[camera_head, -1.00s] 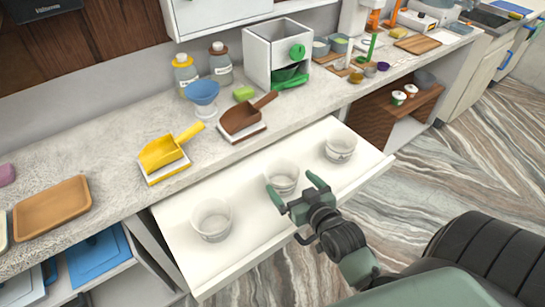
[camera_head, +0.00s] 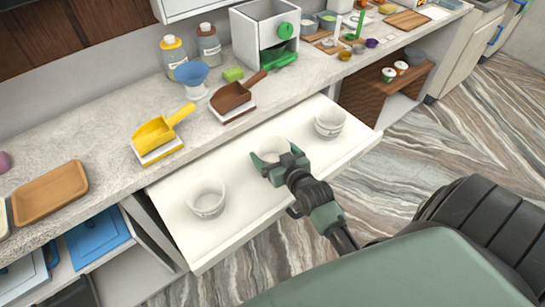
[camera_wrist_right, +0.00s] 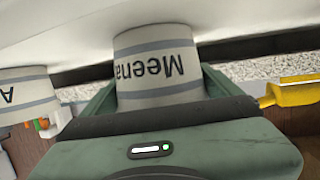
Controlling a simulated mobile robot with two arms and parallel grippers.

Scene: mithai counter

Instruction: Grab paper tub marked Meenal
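The paper tub marked Meenal (camera_head: 271,149) is the middle one of three white tubs in the open drawer. In the right wrist view the tub (camera_wrist_right: 157,75) shows large and upside down, its lettering reading "Meena" with the end cut by the curve. My right gripper (camera_head: 279,160) is at the tub, one finger on each side. The fingers look spread as wide as before; exact contact is hidden. The tub still stands in the drawer. My left gripper is not in view.
Other tubs stand left (camera_head: 207,198) and right (camera_head: 330,123) in the drawer (camera_head: 240,222). The right wrist view shows a neighbouring tub with an "A" (camera_wrist_right: 28,95). A yellow scoop (camera_head: 162,130) and brown scoop (camera_head: 236,94) lie on the counter above.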

